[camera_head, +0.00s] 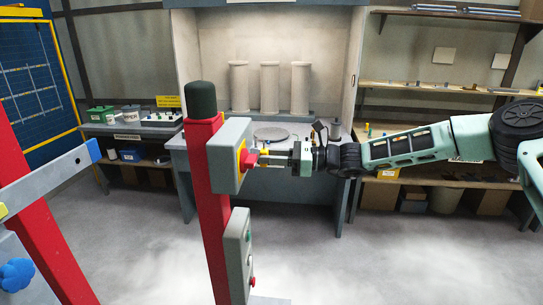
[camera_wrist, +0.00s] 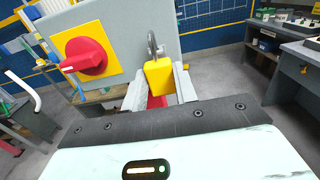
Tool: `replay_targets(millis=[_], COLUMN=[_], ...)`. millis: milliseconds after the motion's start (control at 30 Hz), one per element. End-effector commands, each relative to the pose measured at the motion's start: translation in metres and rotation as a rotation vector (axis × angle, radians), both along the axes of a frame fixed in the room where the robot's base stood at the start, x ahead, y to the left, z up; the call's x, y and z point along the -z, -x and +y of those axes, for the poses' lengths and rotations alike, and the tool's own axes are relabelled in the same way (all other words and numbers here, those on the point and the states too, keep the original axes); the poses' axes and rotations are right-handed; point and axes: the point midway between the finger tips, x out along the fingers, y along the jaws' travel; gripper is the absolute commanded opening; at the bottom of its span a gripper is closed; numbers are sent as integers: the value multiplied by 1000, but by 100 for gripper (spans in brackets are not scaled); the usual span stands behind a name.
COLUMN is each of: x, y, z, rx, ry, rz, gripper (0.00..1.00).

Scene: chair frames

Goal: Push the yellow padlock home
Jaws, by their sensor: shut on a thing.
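The yellow padlock (camera_wrist: 158,77) is between my gripper's fingers in the wrist view, its grey shackle (camera_wrist: 151,45) pointing up and away beside the grey switch box (camera_wrist: 130,30). My gripper (camera_wrist: 159,88) is shut on its body. The box carries a red rotary handle (camera_wrist: 85,56) on a yellow plate (camera_wrist: 60,40), left of the padlock. In the head view my gripper (camera_head: 268,159) reaches in from the right, close to the red handle (camera_head: 249,160) on the box (camera_head: 229,150). I cannot tell whether the shackle passes through anything or is closed.
The box is mounted on a red post (camera_head: 213,215) with a dark green cap. A lower grey button box (camera_head: 237,250) sits beneath it. A red frame with a blue-tipped bar (camera_head: 90,152) stands at left. Behind are a hooded bench (camera_head: 188,160) and shelves; the floor between is clear.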

Motion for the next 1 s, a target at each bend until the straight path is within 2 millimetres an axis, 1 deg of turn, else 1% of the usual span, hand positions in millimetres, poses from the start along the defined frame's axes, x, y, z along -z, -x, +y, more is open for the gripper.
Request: replay_targets(millis=[533, 667, 700, 767, 967, 1000], x=[17, 16, 16, 16, 16, 16], y=[0, 0, 0, 0, 0, 0], z=[0, 0, 0, 0, 0, 0], rx=[0, 0, 0, 0, 0, 0], ry=[0, 0, 0, 0, 0, 0], rz=[0, 0, 0, 0, 0, 0], gripper=[0, 0, 37, 53, 54, 50])
